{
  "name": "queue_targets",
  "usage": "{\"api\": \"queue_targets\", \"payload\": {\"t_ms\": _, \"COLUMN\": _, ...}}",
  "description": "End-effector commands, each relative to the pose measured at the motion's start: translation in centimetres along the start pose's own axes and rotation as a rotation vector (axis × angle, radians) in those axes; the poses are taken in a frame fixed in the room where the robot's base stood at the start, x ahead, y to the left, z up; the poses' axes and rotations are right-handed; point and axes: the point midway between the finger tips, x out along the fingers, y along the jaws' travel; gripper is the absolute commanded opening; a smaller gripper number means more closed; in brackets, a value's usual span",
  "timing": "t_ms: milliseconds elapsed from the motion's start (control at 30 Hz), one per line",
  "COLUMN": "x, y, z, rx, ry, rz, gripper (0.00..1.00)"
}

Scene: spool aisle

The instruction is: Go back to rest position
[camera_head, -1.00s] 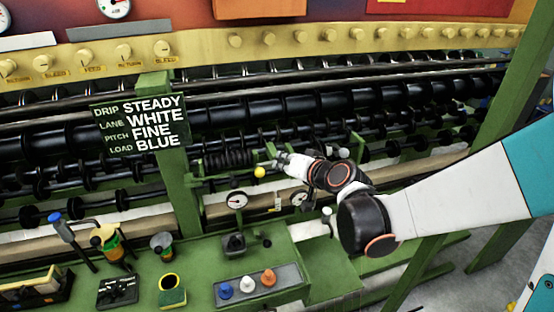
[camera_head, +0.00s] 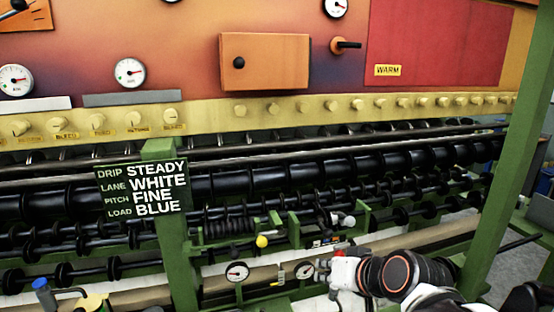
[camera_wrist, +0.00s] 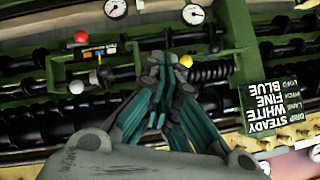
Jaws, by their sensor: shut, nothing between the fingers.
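My gripper (camera_head: 324,270) shows low in the head view, right of the centre, at the end of my arm, which comes in from the bottom right. It points left, in front of the machine's lower rail. In the wrist view my gripper's fingers (camera_wrist: 166,62) are together with nothing between them, and the machine behind them appears upside down. A yellow ball knob (camera_head: 262,241) is up and left of my gripper in the head view. In the wrist view this knob (camera_wrist: 186,61) appears just beside the fingertips; I cannot tell the gap.
Black rollers (camera_head: 300,178) and a yellow valve rail (camera_head: 215,115) run across the machine. A sign (camera_head: 142,188) reads steady, white, fine, blue. A dial gauge (camera_head: 237,271) is left of my gripper. A green post (camera_head: 508,150) stands at right. Some floor shows at far right.

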Motion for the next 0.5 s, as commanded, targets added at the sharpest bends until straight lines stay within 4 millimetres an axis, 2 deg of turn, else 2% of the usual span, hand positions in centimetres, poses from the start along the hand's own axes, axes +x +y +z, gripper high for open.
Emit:
{"api": "queue_targets", "payload": {"t_ms": 33, "x": -0.6, "y": 0.9, "z": 1.6, "rx": -0.013, "ry": -0.022, "rz": 0.031, "gripper": 0.0}}
{"api": "queue_targets", "payload": {"t_ms": 300, "x": -5.0, "y": 5.4, "z": 8.0, "rx": -0.078, "ry": -0.135, "rz": 0.212, "gripper": 0.0}}
{"api": "queue_targets", "payload": {"t_ms": 500, "x": -7.7, "y": 8.0, "z": 11.4, "rx": -0.104, "ry": -0.191, "rz": 0.321, "gripper": 0.0}}
